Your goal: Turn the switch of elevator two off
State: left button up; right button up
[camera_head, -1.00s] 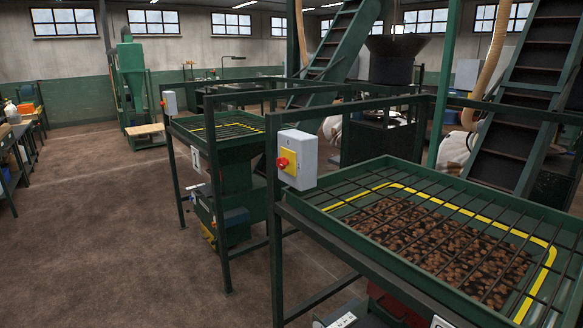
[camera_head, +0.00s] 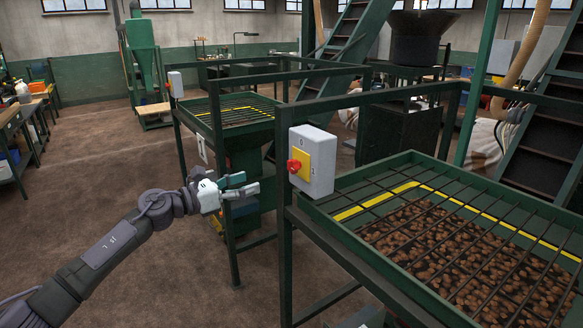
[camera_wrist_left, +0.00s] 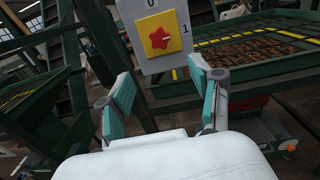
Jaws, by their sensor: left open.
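A grey switch box (camera_head: 318,160) with a yellow plate and a red star-shaped knob (camera_head: 294,166) is mounted on the near green frame. It carries the marks 0 at the top and 1 at the right. In the left wrist view, the red knob (camera_wrist_left: 159,39) shows ahead between the fingers, with 0 above and 1 to its right. My left gripper (camera_head: 252,184) is open and empty, to the left of the box and apart from it. In the wrist view, its teal-padded fingers (camera_wrist_left: 163,98) are spread wide. My right gripper is not in view.
The near hopper (camera_head: 360,250) holds brown nuts or beans under a bar grid. A second hopper frame (camera_head: 215,103) with a smaller grey switch box (camera_head: 176,84) stands farther back. Green posts and rails surround both. The brown floor (camera_head: 90,190) at left is open.

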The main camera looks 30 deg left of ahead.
aim_at(290, 168)
pick_arm(q)
jog(key=p+x, duration=0.1)
jog(key=x, duration=0.3)
jog(key=p+x, duration=0.2)
jog(key=x, duration=0.2)
jog(key=r+p+x, duration=0.1)
jog(key=x, duration=0.3)
jog(key=shift+w+d+p, duration=0.15)
jog(key=shift+w+p, duration=0.05)
jog(key=shift+p, duration=0.2)
jog(key=shift+w+d+f, duration=0.2)
jog(key=shift+w+d, duration=0.1)
jog(key=shift+w, duration=0.35)
jog(key=shift+c, duration=0.2)
jog(key=shift+c, duration=1.2)
jog(key=c, duration=0.9)
